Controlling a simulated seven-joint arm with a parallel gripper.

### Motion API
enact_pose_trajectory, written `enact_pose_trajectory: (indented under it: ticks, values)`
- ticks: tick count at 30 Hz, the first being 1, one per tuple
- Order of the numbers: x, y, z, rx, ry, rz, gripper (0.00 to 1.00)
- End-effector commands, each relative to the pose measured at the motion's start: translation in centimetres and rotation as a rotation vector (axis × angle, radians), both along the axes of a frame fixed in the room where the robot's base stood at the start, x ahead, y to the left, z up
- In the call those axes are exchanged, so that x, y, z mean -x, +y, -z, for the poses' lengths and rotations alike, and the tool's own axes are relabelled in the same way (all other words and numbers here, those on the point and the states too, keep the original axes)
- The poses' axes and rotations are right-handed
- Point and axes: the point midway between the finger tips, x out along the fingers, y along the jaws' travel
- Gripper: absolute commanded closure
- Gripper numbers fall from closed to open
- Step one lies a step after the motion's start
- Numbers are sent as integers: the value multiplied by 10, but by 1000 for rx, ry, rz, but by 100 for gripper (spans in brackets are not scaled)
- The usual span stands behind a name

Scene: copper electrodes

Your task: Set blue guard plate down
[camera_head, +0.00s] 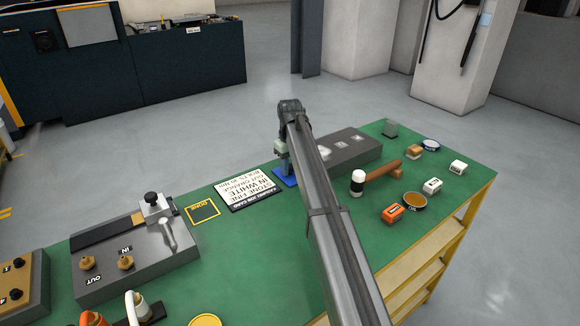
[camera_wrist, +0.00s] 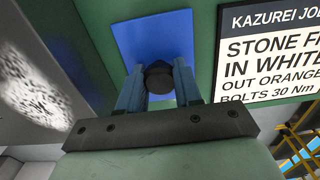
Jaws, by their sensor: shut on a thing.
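The blue guard plate (camera_head: 285,177) is a flat blue square at the green bench's far edge, between the job card and a grey block. In the head view my gripper (camera_head: 284,166) is directly above the plate, partly hidden by my arm. I cannot tell whether the plate touches the bench or hangs just over it.
The job card (camera_head: 250,193) and a yellow-outlined "DONE" square (camera_head: 203,211) lie left of the plate. The grey block (camera_head: 352,149) stands close on its right. A grey fixture (camera_head: 140,255) stands at the left.

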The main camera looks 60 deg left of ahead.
Motion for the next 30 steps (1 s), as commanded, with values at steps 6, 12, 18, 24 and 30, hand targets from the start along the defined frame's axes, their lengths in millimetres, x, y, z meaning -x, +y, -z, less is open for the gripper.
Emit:
enact_pose_trajectory:
  ticks: [6, 12, 18, 24, 30]
  values:
    - [0, 0, 0, 0, 0, 0, 98]
    - [0, 0, 2, 0, 0, 0, 57]
    - [0, 0, 2, 0, 0, 0, 41]
    - [0, 0, 1, 0, 0, 0, 41]
    - [0, 1, -11, -1, -1, 0, 41]
